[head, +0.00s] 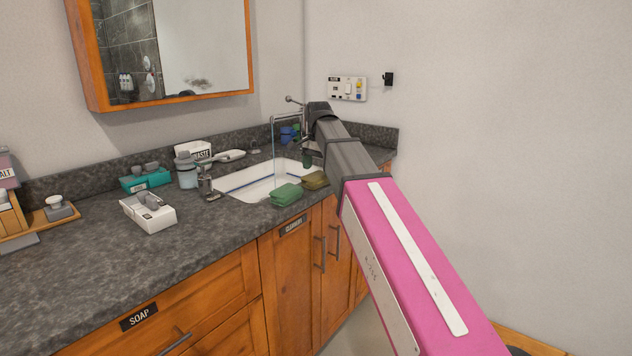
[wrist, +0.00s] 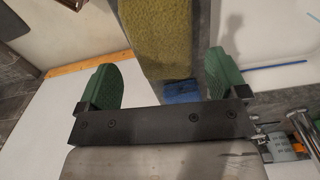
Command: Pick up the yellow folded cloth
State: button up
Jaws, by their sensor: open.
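The yellow folded cloth (head: 315,180) looks olive-yellow and lies at the right front edge of the sink, beside a green folded cloth (head: 286,194). In the wrist view, the yellow cloth (wrist: 160,38) fills the top middle, beyond and between my fingers. My gripper (wrist: 158,80) is open, with green finger pads spread apart and nothing between them that I can see touching. In the head view, my gripper (head: 307,157) is partly hidden by my arm and hangs over the right side of the sink, above the cloth.
The white sink (head: 250,182) is set in a dark stone counter (head: 150,250). Blue items (head: 287,134) are behind my gripper. A wall closes off the right.

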aim_at(317, 174)
jog(key=shift+w+a+f, duration=0.1)
jog(key=shift+a+f, duration=0.05)
jog(key=shift+f, duration=1.8)
jog(key=c, duration=1.1)
jog(key=shift+r, duration=0.15)
notch_tip(317, 174, up, 4)
jog(key=shift+w+f, duration=0.1)
jog(key=shift+f, duration=0.05)
jog(key=s+a+r, duration=0.4)
jog(key=s+a, duration=0.1)
jog(key=s+a+r, duration=0.3)
jog(key=shift+s+a, duration=0.1)
jog(key=shift+s, duration=0.15)
